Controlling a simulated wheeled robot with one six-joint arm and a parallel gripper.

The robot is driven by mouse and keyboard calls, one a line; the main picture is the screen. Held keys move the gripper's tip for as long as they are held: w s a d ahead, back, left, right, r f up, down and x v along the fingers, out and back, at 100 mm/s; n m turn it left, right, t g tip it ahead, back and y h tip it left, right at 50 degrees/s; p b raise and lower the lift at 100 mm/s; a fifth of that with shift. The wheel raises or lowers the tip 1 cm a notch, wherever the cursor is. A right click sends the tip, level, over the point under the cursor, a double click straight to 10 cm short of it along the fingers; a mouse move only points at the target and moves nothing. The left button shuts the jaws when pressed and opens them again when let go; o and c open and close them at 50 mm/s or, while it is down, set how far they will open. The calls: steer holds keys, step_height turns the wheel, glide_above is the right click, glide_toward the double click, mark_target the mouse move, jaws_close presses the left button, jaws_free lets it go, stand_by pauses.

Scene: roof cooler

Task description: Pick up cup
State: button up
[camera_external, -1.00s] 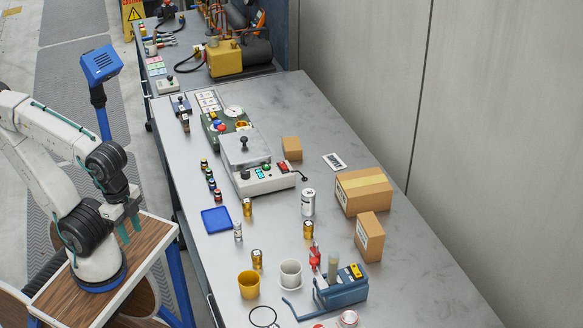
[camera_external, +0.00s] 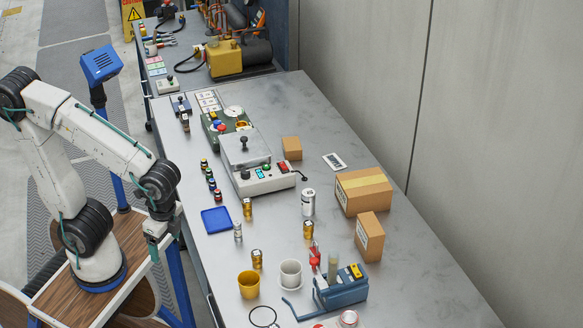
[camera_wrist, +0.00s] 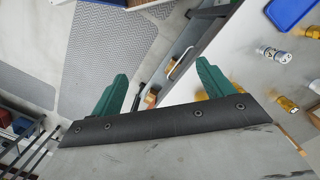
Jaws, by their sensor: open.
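Two cups stand upright side by side near the front of the grey workbench (camera_external: 330,150): a yellow cup (camera_external: 249,285) on the left and a white cup (camera_external: 291,274) on the right. My gripper (camera_external: 158,252) is off the bench's left edge, apart from both cups and to their left. In the wrist view its green fingers (camera_wrist: 160,92) are spread with nothing between them. The wrist view shows no clear cup; it takes in the floor and the bench edge.
A blue device (camera_external: 342,291) is right of the white cup, with a red bottle (camera_external: 314,257) behind. Cardboard boxes (camera_external: 364,190) stand farther right.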

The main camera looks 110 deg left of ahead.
steer(key=w+a+f+m, duration=0.3)
steer(key=w+f, duration=0.1)
steer(key=w, duration=0.3)
steer(key=w+a+f+m, duration=0.2)
steer(key=w+a+f, duration=0.25)
steer(key=w, duration=0.25)
steer(key=m+t, duration=0.1)
steer(key=m, duration=0.3)
glide_toward(249, 283)
steer(key=w+d, duration=0.1)
steer(key=d, duration=0.2)
steer(key=shift+w+f, duration=0.1)
steer(key=shift+f, duration=0.1)
steer(key=f, duration=0.7)
steer(key=shift+a, duration=0.4)
steer(key=shift+c, duration=0.3)
steer(key=c, duration=1)
